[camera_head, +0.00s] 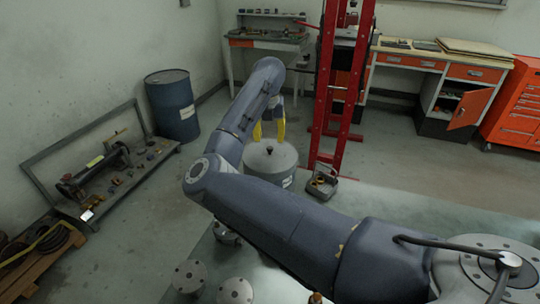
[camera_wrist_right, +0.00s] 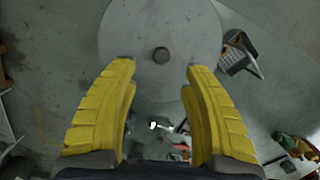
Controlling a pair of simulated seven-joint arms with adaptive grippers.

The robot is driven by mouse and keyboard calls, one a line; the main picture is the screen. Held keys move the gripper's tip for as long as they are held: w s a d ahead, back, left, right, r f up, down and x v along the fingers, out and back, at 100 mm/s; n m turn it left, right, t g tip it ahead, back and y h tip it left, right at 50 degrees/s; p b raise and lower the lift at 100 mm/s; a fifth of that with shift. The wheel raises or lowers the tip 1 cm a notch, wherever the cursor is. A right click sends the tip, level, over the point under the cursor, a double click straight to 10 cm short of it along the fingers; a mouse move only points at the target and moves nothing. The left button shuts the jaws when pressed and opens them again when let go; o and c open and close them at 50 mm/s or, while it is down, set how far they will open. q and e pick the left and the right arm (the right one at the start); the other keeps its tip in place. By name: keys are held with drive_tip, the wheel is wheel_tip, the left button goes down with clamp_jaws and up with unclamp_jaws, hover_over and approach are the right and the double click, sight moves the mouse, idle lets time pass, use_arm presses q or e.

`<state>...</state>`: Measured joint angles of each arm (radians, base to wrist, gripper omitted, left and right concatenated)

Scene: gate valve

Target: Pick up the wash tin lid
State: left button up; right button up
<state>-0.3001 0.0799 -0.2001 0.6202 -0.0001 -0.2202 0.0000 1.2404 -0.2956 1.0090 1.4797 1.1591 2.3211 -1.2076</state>
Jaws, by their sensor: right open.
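The wash tin lid (camera_head: 282,156) is a round grey disc with a small dark knob (camera_head: 270,150) at its centre. It lies on top of the wash tin (camera_head: 285,179), a grey drum with a white label. My right gripper (camera_head: 268,136) has yellow fingers and is open above the lid. In the right wrist view the lid (camera_wrist_right: 130,40) fills the top centre. The knob (camera_wrist_right: 160,55) shows between and just beyond the fingertips of the open gripper (camera_wrist_right: 160,65), with nothing between the fingers. My left gripper is not in view.
A red press frame (camera_head: 345,90) stands behind the tin, with a small grey toolbox (camera_head: 322,182) on the floor beside it. A blue drum (camera_head: 173,105) and a cart with a pipe assembly (camera_head: 95,173) stand left. Workbenches and an orange cabinet (camera_head: 515,105) line the back.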

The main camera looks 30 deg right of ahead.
sight(270, 147)
drive_tip(key=shift+w+d+f, duration=0.15)
drive_tip(key=shift+f, duration=0.95)
drive_tip(key=shift+w+d+f, duration=0.15)
drive_tip(key=shift+f, duration=0.9)
drive_tip(key=shift+w+d+f, duration=0.15)
drive_tip(key=shift+f, duration=0.95)
drive_tip(key=shift+c, duration=0.6)
clamp_jaws()
